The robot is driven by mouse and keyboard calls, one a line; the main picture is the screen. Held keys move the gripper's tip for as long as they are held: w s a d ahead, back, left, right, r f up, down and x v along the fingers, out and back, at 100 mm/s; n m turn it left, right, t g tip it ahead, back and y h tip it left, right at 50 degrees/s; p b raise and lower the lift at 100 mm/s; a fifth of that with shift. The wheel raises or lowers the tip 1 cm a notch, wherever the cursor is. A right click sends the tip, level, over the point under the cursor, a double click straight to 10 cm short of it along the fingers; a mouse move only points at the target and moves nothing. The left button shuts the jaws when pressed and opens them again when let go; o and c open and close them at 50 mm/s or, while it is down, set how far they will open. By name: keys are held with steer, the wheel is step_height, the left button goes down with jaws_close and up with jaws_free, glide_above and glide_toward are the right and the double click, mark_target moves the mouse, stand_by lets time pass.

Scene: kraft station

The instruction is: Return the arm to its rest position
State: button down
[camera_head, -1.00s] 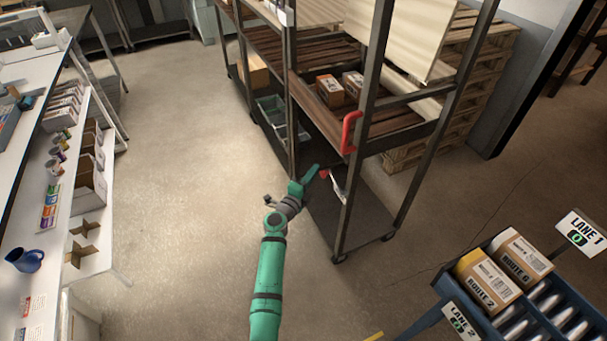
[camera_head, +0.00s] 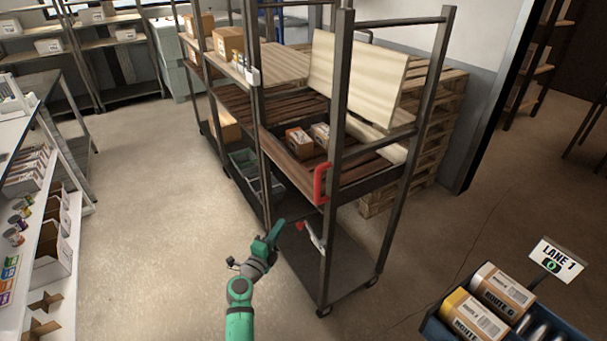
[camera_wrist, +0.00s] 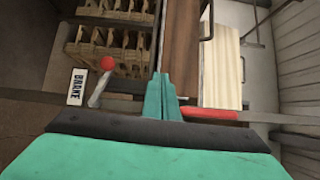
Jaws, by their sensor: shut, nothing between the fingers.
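My gripper (camera_head: 279,226) is at the end of my green arm, low in the middle of the head view. Its fingers are together and hold nothing. It is in front of the near end of a dark metal rack cart (camera_head: 332,190). In the wrist view the closed fingers (camera_wrist: 163,90) point up the picture. A brake lever with a red knob (camera_wrist: 107,63) and a white "BRAKE" label (camera_wrist: 77,87) are just left of them. A red handle (camera_wrist: 208,114) is right of them. Whether the fingers touch the cart cannot be told.
A white shelf unit (camera_head: 50,285) with goods is at the left. A blue bin with route boxes (camera_head: 473,317) is at the lower right. The floor left of the cart is open.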

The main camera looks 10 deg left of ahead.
steer(key=s+d+f+n+t, duration=0.15)
steer(key=s+d+n, duration=0.6)
steer(key=d, duration=0.75)
steer(key=s+d+f+n+t+y, duration=0.15)
steer(key=s+d+n, duration=0.5)
steer(key=s, duration=0.85)
steer(key=s+r+n+g+y, duration=0.1)
steer(key=s+r+n+g, duration=0.1)
steer(key=s, duration=1.5)
steer(key=s+a+r+n+g+y, duration=0.1)
steer(key=s+r+n+g, duration=0.1)
steer(key=s, duration=1.5)
steer(key=n+g, duration=0.1)
steer(key=n, duration=0.1)
steer(key=shift+r+n, duration=0.15)
steer(key=shift+n, duration=0.15)
